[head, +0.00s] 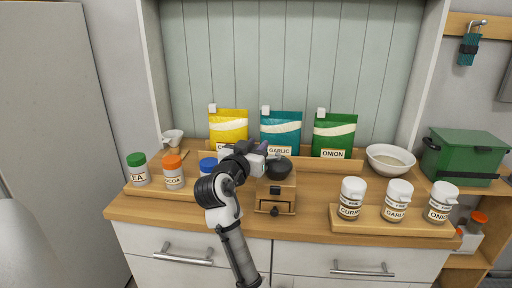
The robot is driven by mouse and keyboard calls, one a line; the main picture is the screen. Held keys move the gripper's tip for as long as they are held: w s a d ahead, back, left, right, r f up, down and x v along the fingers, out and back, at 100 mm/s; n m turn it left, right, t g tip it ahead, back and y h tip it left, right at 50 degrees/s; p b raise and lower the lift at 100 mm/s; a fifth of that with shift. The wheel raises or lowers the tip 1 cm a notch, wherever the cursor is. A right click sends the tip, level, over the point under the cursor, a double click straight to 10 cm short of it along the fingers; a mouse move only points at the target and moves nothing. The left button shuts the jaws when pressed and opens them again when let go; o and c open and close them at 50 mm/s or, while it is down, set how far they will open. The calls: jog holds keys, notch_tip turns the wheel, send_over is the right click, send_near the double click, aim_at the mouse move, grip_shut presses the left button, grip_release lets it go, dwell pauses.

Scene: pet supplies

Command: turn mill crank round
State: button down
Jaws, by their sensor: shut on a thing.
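The mill (276,194) is a small wooden box with a dark domed top (278,167) and a drawer knob at its front. It stands on the wooden counter near the middle of the head view. My gripper (268,160) is at the mill's top, on its left side, and is shut on what appears to be the mill crank. The crank itself is mostly hidden by my gripper and wrist.
Jars with green, orange and blue lids stand left on a board (160,193). Labelled jars stand right on another board (380,227). Yellow, teal and green pouches (333,135) stand behind the mill. A white bowl (390,157) and green box (464,157) are right.

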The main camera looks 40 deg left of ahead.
jog(key=c, duration=1.1)
grip_release()
jog(key=shift+c, duration=0.2)
jog(key=b+v, duration=0.3)
jog(key=v, duration=1)
jog(key=shift+s+d, duration=0.2)
jog(key=shift+s, duration=0.15)
